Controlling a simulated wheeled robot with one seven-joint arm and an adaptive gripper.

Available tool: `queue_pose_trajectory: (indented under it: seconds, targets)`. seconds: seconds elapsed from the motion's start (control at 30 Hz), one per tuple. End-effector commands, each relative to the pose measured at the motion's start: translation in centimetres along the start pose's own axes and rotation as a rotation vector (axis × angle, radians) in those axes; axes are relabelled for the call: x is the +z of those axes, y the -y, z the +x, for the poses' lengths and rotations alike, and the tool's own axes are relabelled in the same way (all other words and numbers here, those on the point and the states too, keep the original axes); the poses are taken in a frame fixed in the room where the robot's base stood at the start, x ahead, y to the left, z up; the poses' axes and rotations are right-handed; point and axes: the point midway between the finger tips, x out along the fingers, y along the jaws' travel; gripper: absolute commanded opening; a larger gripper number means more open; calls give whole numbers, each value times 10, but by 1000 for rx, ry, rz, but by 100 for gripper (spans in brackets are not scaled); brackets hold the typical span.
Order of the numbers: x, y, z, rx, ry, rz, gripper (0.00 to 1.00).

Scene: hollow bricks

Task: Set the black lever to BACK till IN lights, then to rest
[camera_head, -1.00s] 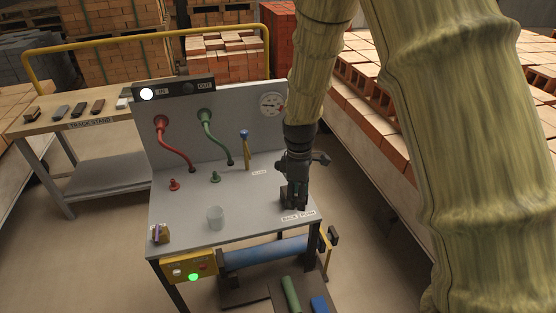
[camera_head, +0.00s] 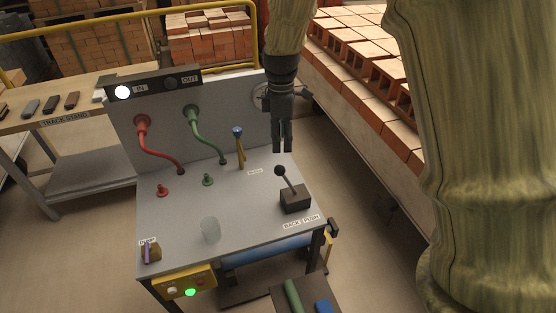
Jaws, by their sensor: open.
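The black lever (camera_head: 287,184) stands on a dark block (camera_head: 295,200) at the right of the grey console top. Its round knob leans up and to the left, towards the BACK label's side. The BACK label (camera_head: 292,226) and the PUSH label (camera_head: 311,219) are in front of the block. The IN lamp (camera_head: 122,92) glows white on the dark panel; the OUT lamp (camera_head: 171,84) is dark. My gripper (camera_head: 282,151) is open and empty, pointing down, above and apart from the knob in the picture.
A blue-topped lever (camera_head: 239,147), a red hose (camera_head: 160,153) and a green hose (camera_head: 207,138) are left of my gripper. A clear cup (camera_head: 210,229) stands at the front of the console. A green light (camera_head: 190,292) glows below. Brick stacks (camera_head: 370,75) line the right.

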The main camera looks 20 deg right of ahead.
Motion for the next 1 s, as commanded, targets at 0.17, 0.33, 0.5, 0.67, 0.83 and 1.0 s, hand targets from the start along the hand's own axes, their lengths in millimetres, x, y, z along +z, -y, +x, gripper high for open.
queue_pose_trajectory:
  seconds: [0.17, 0.33, 0.5, 0.67, 0.83, 1.0]
  targets:
    - [-4, 1, 20, -3, 3, -6, 52]
    - [-4, 1, 43, -4, 3, -5, 52]
    - [-2, 1, 65, -3, 2, -4, 52]
    - [-2, 1, 83, -2, 2, -4, 52]
    - [-2, 1, 96, -1, 1, -2, 52]
    - [-2, 0, 101, 0, 1, -2, 52]
